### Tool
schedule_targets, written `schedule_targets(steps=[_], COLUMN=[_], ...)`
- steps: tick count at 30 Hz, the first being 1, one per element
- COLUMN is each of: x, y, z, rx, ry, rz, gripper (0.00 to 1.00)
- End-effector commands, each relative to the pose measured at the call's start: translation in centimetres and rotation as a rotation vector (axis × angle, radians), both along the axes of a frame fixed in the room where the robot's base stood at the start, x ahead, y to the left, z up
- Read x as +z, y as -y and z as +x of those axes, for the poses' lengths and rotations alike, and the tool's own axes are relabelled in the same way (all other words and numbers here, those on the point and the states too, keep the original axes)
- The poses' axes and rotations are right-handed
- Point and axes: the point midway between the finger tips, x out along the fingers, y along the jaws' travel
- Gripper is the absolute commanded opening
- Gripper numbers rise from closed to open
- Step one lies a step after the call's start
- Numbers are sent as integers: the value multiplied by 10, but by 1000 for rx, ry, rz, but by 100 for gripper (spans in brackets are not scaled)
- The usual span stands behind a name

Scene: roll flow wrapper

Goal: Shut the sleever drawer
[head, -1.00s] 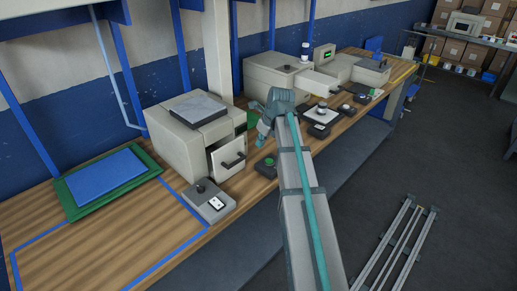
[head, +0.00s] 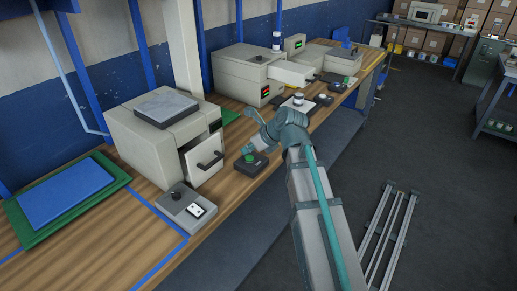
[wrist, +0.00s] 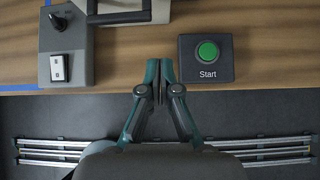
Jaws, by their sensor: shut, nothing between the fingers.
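The nearer cream machine (head: 150,135) has a drawer (head: 203,160) standing partly out, with a dark bar handle on its front. I cannot tell from any label whether this is the sleever. The drawer's handle (wrist: 120,16) shows at the top of the wrist view, cut off by the frame edge. My gripper (wrist: 160,68) is shut and empty, at the bench's front edge in that view, below and right of the handle and apart from it. In the head view my gripper (head: 257,118) is right of the drawer, above the bench.
A box with a green Start button (wrist: 207,58) lies right of the fingers. A grey switch box (wrist: 66,45) lies left of the handle. A farther machine (head: 240,75) has a white part (head: 291,73) sticking out. Green mat (head: 115,176) with blue panel lies left.

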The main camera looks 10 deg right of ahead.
Motion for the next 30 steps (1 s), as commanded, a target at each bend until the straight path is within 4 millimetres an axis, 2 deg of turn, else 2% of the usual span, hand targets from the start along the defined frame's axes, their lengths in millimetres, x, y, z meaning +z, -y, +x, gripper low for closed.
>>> schedule_targets(steps=[4, 8, 23, 30], x=[4, -4, -67, -64], y=[-5, -10, -55, -76], z=[5, 12, 56, 77], rx=[5, 8, 7, 6], ry=[36, 38, 35, 37], rz=[19, 16, 15, 15], gripper=[0, 0, 0, 0])
